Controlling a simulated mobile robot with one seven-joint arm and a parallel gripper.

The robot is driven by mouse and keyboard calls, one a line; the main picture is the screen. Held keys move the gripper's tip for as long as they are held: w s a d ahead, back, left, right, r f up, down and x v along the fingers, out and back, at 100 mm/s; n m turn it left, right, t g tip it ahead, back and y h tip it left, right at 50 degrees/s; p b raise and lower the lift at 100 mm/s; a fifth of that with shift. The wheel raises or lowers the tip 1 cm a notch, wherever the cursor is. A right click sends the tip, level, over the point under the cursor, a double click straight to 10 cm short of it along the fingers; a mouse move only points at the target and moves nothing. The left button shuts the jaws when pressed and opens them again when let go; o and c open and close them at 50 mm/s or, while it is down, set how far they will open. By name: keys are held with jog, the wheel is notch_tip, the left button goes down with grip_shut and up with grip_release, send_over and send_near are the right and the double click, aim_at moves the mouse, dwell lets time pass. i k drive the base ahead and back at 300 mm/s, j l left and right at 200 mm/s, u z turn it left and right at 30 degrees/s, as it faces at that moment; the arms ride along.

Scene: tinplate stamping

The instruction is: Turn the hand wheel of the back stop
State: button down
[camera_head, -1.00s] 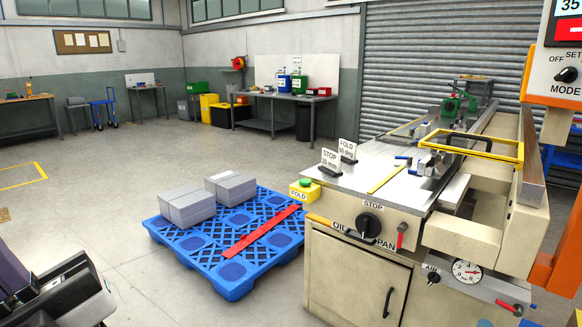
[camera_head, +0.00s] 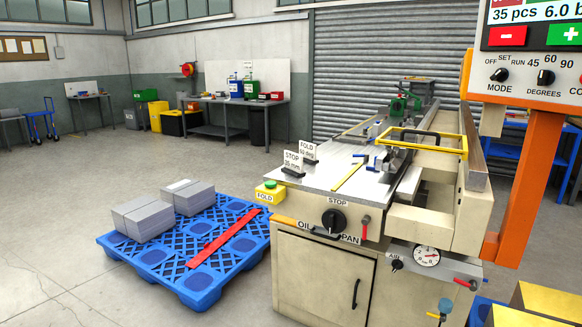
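The black hand wheel (camera_head: 334,221) sits on the front face of the cream folding machine (camera_head: 290,215), under a label reading STOP. A black handle bar (camera_head: 325,234) shows just below it, beside the lettering OIL PAN. A STOP sign card (camera_head: 292,160) with a mm figure stands on the machine's grey top plate (camera_head: 318,176). The back stop itself cannot be made out clearly. My gripper is not in view.
A blue pallet (camera_head: 165,262) with grey sheet stacks (camera_head: 150,218) and a red bar (camera_head: 222,238) stands left of the machine. The orange-framed control panel (camera_head: 530,75) stands at right. Floor at left is clear.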

aim_at(333, 221)
jog(key=i+j+u, duration=0.15)
jog(key=i, duration=0.7)
